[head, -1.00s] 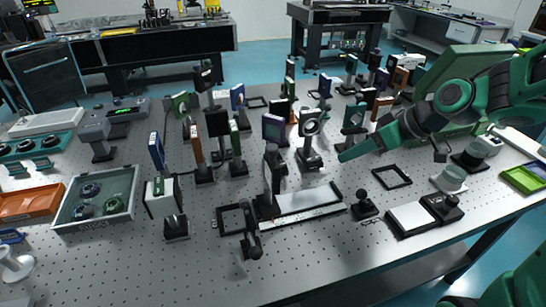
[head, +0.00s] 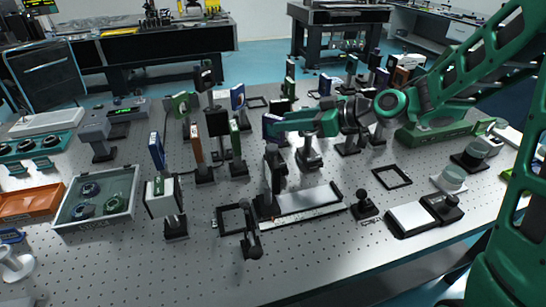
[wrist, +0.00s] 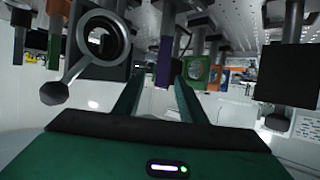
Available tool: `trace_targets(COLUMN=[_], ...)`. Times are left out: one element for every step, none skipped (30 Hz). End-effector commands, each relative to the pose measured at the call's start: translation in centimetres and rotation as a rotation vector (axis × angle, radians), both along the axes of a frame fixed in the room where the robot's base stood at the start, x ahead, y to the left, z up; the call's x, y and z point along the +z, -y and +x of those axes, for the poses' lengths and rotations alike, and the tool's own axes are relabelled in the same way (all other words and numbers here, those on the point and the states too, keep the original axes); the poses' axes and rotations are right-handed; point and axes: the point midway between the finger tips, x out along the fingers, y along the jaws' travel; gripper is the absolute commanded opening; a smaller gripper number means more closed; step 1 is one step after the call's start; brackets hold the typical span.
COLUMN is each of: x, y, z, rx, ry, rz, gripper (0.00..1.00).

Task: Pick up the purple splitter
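The purple splitter (head: 271,130) is a thin upright plate on a post, near the middle of the optical table in the head view. In the wrist view the purple splitter (wrist: 164,50) shows edge-on as a narrow purple strip, in line with the gap between my fingers. My gripper (head: 286,124) is at the right side of the splitter in the head view and hides part of it. In the wrist view my gripper (wrist: 158,82) has its two fingers spread apart. Whether they touch the splitter cannot be told.
Other post-mounted optics crowd around, including a ring mount (wrist: 100,42) left of my fingers and a green-framed optic (wrist: 196,72) to the right in the wrist view. A black stage with a white rail (head: 305,203) lies in front.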

Motion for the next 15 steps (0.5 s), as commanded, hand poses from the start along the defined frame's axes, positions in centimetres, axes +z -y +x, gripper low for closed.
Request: trace_targets(x=[-0.2, -0.3, -0.5, -0.7, -0.9, -1.2, -1.4, -1.6, -1.8, -1.9, -2.0, -2.0, -2.1, -2.1, -2.1], y=[-0.3, -0.6, -1.0, -1.3, -1.7, -2.1, -2.5, -2.9, -3.2, -3.5, -3.7, -3.9, -4.0, -4.0, -4.0], z=[0.1, 0.2, 0.3, 0.5, 0.7, 0.9, 1.0, 1.3, 1.5, 1.7, 1.8, 1.9, 2.0, 2.0, 2.0], rx=[0.003, 0.003, 0.004, 0.005, 0.004, 0.005, 0.005, 0.005, 0.004, 0.003, 0.003, 0.002, 0.001, 0.001, 0.0], ry=[-0.001, -0.001, -0.001, -0.002, -0.002, -0.001, -0.001, -0.001, -0.001, -0.001, -0.001, -0.001, 0.0, 0.0, 0.0], rz=[0.0, 0.0, 0.001, 0.001, 0.0, 0.0, 0.0, 0.0, -0.001, -0.001, -0.001, 0.0, 0.0, 0.0, 0.0], gripper=[0.38, 0.38, 0.38, 0.38, 0.38, 0.38, 0.38, 0.38, 0.38, 0.38, 0.38, 0.38, 0.38, 0.38, 0.38])
